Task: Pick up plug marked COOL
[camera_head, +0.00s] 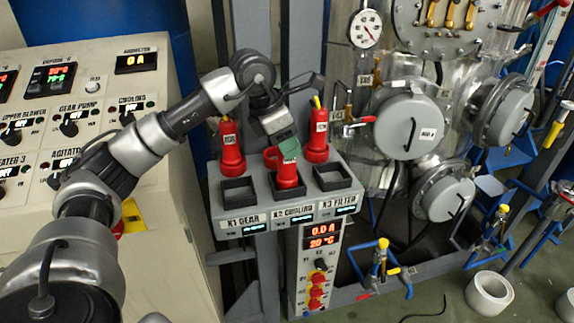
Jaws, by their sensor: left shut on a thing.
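Three red plugs show at the grey socket box (262,213). My left gripper (287,150) comes down from above and is shut on the middle red plug (287,177). This plug is upright at the middle black socket, above the label X2 COOLING (292,212); I cannot tell whether it is in the socket or just above it. Its own marking is hidden by the gripper. The left red plug (231,155) and right red plug (317,140) stand upright behind the left socket (238,190) and right socket (332,177). My right gripper is out of view.
A control panel (90,90) with knobs and displays is on the left, under my left arm. A steel vessel with round flanges (407,125) stands on the right. Below the sockets is a unit with a display (322,235).

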